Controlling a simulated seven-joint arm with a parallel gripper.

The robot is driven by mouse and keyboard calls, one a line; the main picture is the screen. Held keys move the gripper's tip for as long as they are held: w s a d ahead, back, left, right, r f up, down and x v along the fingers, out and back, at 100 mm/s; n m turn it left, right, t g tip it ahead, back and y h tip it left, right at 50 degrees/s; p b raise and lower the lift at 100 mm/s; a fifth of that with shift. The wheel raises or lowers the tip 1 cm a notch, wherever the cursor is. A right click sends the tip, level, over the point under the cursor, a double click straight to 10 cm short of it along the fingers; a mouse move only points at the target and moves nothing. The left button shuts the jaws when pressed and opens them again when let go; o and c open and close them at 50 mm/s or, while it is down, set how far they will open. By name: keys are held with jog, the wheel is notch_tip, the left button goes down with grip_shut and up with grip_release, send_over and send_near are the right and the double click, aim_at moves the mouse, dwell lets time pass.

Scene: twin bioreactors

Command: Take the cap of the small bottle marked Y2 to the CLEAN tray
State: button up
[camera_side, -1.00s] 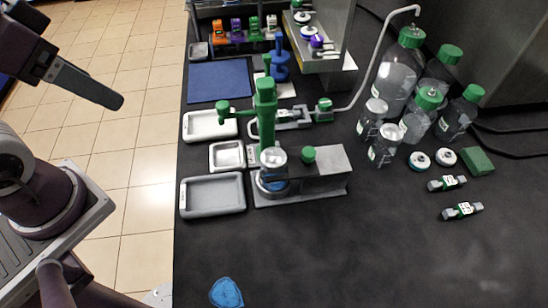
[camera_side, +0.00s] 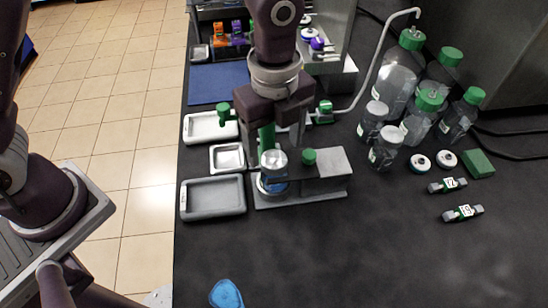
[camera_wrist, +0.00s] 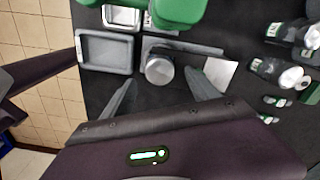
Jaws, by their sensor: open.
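A small bottle (camera_side: 272,186) with a grey cap (camera_side: 273,160) stands upright in a grey holder block (camera_side: 322,181), with blue at its lower part. In the wrist view the round grey cap (camera_wrist: 160,69) shows between my fingers, farther off. My gripper (camera_wrist: 160,78) is open and empty; in the side view it hangs down over the bottle, partly hiding a green upright post. Three trays stand to the left: white (camera_side: 208,126), small metal (camera_side: 228,156) and large grey (camera_side: 212,196). I cannot read Y2 or CLEAN anywhere, so which bottle and tray bear them is unclear.
Several capped bottles (camera_side: 387,148) stand at the right, near two lying labelled pieces (camera_side: 462,212) and a green block (camera_side: 478,163). A green knob (camera_side: 309,157) rises beside the bottle. A bent tube (camera_side: 375,60) stands behind. The front right of the table is clear.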

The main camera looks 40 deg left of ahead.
aim_at(274, 159)
notch_tip(274, 159, down, 4)
jog(key=shift+a+r, duration=0.1)
jog(key=shift+r, duration=0.15)
jog(key=c, duration=1.4)
